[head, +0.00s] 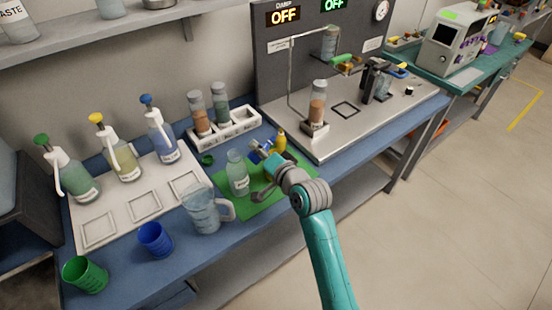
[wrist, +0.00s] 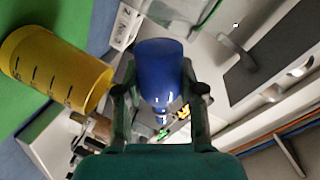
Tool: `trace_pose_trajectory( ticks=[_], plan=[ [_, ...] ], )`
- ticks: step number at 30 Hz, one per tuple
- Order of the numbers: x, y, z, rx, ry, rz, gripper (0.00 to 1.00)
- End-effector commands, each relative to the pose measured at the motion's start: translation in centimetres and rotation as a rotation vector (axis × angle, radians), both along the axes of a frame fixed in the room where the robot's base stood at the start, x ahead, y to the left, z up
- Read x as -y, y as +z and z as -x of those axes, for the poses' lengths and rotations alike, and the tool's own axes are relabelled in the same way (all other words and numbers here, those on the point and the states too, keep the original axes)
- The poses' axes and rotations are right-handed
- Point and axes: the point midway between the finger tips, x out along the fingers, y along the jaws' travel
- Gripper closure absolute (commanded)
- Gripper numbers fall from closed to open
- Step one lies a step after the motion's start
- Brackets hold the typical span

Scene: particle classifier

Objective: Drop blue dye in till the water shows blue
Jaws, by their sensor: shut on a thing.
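In the head view only a bit of that blue bottle (head: 254,156) shows beside the fingers. A clear bottle (head: 237,178) stands open on the mat, just left of my gripper. The liquid in it looks pale, with no blue that I can see.
A clear jug (head: 203,212), a blue cup (head: 154,238) and a green cup (head: 84,274) stand at the front left. Spray bottles (head: 120,158) stand on a white tray behind. A white rack (head: 240,128) holds jars. A steel apparatus (head: 385,115) fills the right side.

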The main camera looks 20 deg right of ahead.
Motion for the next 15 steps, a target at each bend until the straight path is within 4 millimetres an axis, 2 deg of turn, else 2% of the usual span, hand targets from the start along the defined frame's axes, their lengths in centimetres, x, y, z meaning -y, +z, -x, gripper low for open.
trace_pose_trajectory(
  ticks=[15],
  plan=[
    [-0.06, 0.21, 0.01, -0.009, 0.0, -0.029, 0.97]
  ],
)
